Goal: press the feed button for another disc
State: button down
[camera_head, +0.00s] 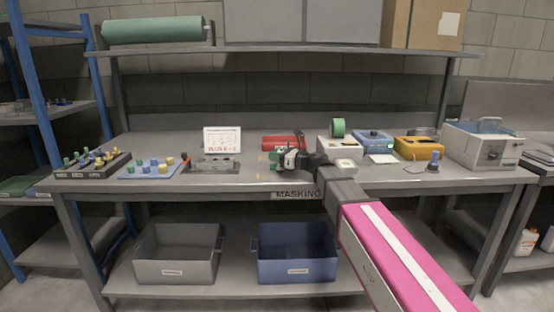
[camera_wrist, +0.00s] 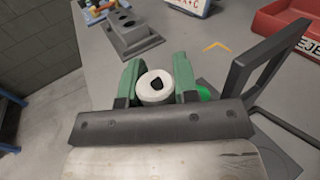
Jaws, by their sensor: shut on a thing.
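A pale box with a green roll (camera_head: 338,128) on top, apparently the disc dispenser (camera_head: 327,146), stands on the bench right of centre. A small pale block with a greenish top (camera_head: 345,164) is at its front; I cannot tell whether this is the feed button. My gripper (camera_head: 290,160) is left of the dispenser, low over the bench. In the wrist view its green fingers (camera_wrist: 157,84) are shut on a white round piece (camera_wrist: 154,91) with a dark centre. A green patch shows just right of the fingers, mostly hidden.
A red tray (camera_head: 283,142) lies behind my gripper. A grey fixture with holes (camera_head: 214,164) and a sign (camera_head: 222,139) are to the left. A blue device (camera_head: 372,138) and a yellow device (camera_head: 418,148) stand to the right. Open bench lies between fixture and gripper.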

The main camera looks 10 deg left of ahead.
jog(key=s+a+r, duration=0.5)
jog(key=s+r, duration=0.5)
jog(key=shift+s+r, duration=0.25)
jog(key=shift+s, duration=0.05)
jog(key=shift+d, duration=0.1)
dwell(0.6)
